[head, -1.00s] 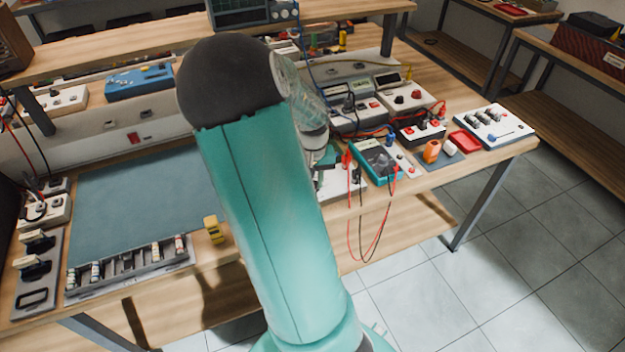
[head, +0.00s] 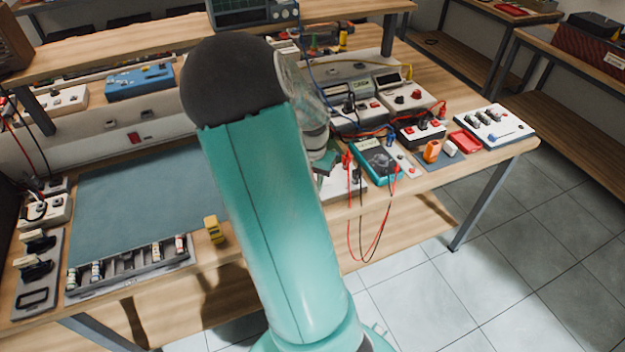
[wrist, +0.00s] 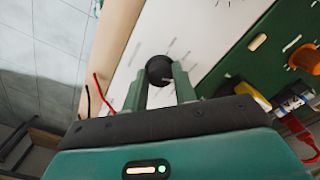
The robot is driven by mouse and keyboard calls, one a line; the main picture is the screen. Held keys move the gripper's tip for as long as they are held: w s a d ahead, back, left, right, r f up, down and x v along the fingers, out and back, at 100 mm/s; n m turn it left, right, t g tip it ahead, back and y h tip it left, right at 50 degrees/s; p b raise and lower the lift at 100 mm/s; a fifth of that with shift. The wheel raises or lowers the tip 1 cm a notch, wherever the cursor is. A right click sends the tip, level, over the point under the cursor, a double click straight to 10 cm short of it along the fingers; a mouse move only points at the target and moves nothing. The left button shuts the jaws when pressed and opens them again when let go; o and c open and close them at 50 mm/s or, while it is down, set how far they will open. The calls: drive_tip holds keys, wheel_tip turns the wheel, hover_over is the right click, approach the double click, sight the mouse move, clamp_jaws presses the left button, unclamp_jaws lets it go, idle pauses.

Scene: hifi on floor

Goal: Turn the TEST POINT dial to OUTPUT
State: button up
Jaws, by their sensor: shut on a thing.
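The dial (wrist: 159,69) is a round black knob on a white panel (wrist: 190,22), seen in the wrist view. Dark marks ring it, but I cannot read them, nor see clearly where the knob points. My gripper (wrist: 160,82) has its two green fingers on either side of the knob, shut on it. In the head view a white panel (head: 346,188) shows at the bench's front edge, partly behind my arm. The dial and my fingertips cannot be made out there.
A teal meter (head: 374,162) with red and black leads hanging over the front edge stands just right of the panel. A yellow object (head: 214,229) is left of my arm. In the wrist view a green board (wrist: 247,52) with an orange part (wrist: 303,57) lies close by.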

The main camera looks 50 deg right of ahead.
idle(0.3)
drive_tip(key=o, duration=1)
drive_tip(key=shift+c, duration=0.2)
wheel_tip(320, 180, up, 14)
